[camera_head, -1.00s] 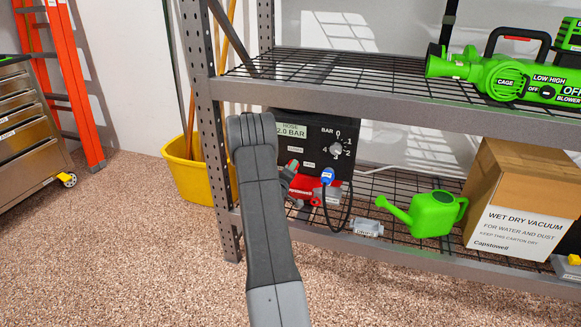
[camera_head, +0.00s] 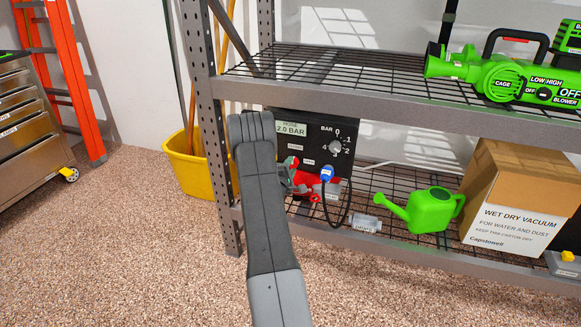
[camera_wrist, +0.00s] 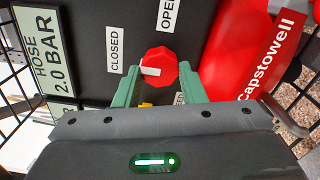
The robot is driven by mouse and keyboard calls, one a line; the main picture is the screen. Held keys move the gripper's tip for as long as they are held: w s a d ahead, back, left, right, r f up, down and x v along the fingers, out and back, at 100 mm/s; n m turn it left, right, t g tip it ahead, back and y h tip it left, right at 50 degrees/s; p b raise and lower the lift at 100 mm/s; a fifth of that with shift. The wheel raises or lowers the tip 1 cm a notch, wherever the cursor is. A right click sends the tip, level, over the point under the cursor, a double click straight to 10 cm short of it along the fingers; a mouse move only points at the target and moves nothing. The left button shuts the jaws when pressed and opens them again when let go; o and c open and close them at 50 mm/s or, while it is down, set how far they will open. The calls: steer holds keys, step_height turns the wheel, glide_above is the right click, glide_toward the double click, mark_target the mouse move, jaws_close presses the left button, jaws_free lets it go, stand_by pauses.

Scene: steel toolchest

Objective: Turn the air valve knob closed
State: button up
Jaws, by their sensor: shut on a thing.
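The red air valve knob (camera_wrist: 162,60) is in the middle of the wrist view, on the black panel. Its white mark (camera_wrist: 150,71) points left in that view. The CLOSED label (camera_wrist: 115,48) is left of the knob and the OPEN label (camera_wrist: 169,12) is above it. My gripper (camera_wrist: 160,78) has its green fingers on both sides of the knob, shut on it. In the head view my gripper (camera_head: 290,175) is at the panel's lower left, and my arm hides part of the panel.
The panel box (camera_head: 318,145) stands on the lower wire shelf and reads HOSE 2.0 BAR. A round dial (camera_head: 336,147) and a blue plug (camera_head: 327,173) with a black cable are to the right. A red Capstowell object (camera_wrist: 240,50) is close beside the knob.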

steer(key=shift+f, duration=0.1)
stand_by(0.3)
steer(key=o, duration=1)
steer(key=shift+s, duration=0.1)
steer(key=p+v, duration=0.1)
steer(key=v, duration=1.2)
steer(key=shift+s+p, duration=0.3)
steer(key=shift+w+a, duration=0.1)
steer(key=b+x, duration=0.1)
steer(key=x, duration=1.2)
steer(key=shift+w+b, duration=0.3)
